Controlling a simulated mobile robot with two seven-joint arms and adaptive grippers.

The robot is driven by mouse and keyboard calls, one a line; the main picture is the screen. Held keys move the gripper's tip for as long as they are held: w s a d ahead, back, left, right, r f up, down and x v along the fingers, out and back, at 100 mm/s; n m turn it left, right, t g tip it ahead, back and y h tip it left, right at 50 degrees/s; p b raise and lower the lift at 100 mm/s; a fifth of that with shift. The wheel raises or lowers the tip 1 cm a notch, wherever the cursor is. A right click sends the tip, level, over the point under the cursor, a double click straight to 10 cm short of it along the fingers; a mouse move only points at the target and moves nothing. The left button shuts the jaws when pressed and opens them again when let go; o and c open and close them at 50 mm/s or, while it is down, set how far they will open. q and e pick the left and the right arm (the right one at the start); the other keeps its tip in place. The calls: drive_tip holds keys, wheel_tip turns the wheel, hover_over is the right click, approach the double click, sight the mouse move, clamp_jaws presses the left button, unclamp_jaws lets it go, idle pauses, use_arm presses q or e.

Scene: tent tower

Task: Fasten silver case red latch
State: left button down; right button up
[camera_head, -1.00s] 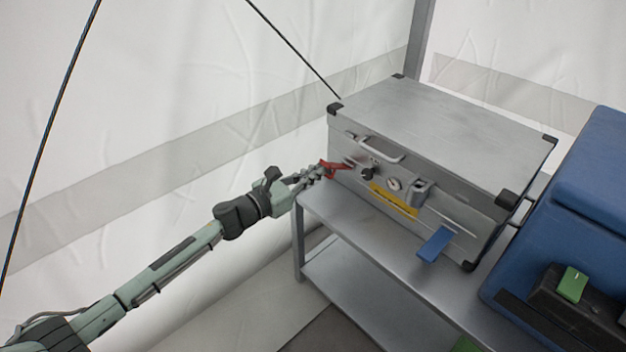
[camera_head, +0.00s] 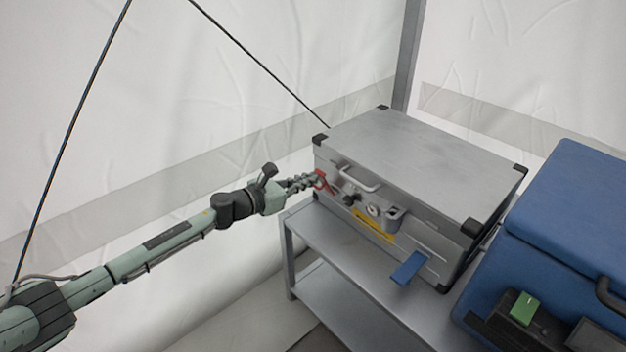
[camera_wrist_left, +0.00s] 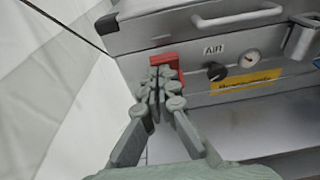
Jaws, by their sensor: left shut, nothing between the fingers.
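The silver case (camera_head: 420,163) sits closed-lidded on a grey metal shelf, with black corner caps and a front handle. Its red latch (camera_head: 320,179) is at the left end of the front face, and it also shows in the left wrist view (camera_wrist_left: 166,59). My left gripper (camera_head: 312,181) is shut and empty, its fingertips at the red latch and seemingly touching it. In the left wrist view the fingers (camera_wrist_left: 160,76) cover the latch's lower part. A blue latch (camera_head: 408,267) sticks outward from the right part of the front. My right gripper is not in view.
The grey shelf (camera_head: 330,241) has a lower level. A blue case (camera_head: 575,215) with a green-tabbed black latch stands close on the right. A gauge (camera_wrist_left: 249,60), a black knob and a yellow label are right of the red latch. The tent wall is behind.

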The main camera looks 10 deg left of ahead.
sight(332, 160)
use_arm(q)
drive_tip(key=shift+w+d+r, duration=0.3)
drive_tip(key=shift+w+r, duration=0.25)
drive_tip(key=shift+r, duration=0.2)
drive_tip(key=shift+w+d+r+p, duration=0.2)
drive_tip(key=shift+w+d+r, duration=0.15)
drive_tip(key=shift+w, duration=0.2)
drive_tip(key=shift+w+d+r+p, duration=0.15)
drive_tip(key=shift+w+d+r, duration=0.2)
drive_tip(key=shift+w, duration=0.2)
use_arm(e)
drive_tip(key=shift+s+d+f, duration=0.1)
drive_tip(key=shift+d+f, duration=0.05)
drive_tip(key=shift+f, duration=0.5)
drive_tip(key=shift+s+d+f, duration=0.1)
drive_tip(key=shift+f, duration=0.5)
